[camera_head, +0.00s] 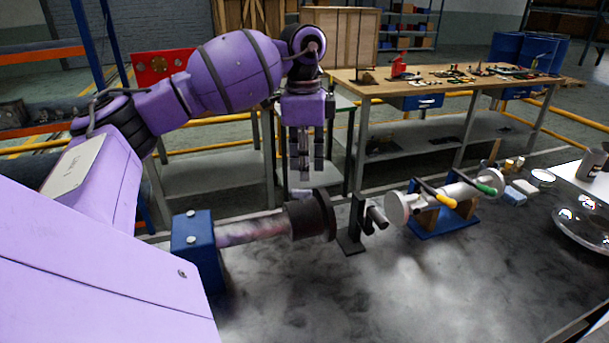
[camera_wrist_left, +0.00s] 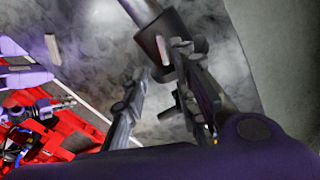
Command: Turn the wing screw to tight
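My left gripper (camera_head: 304,176) points down above the dark round coupling (camera_head: 310,216) on the shaft of a blue block (camera_head: 197,240). Its fingers stand apart in the left wrist view (camera_wrist_left: 155,85), with a gap between them and nothing seen held. A small pale piece (camera_head: 302,193) shows just below the fingertips at the coupling's top; I cannot tell whether it is the wing screw. My right gripper is not clearly seen in either view.
A black stand (camera_head: 350,240) is just right of the coupling. A pale cylinder (camera_head: 428,203) with yellow and green handles rests on a blue cradle (camera_head: 440,224). The front of the grey tabletop (camera_head: 350,300) is clear.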

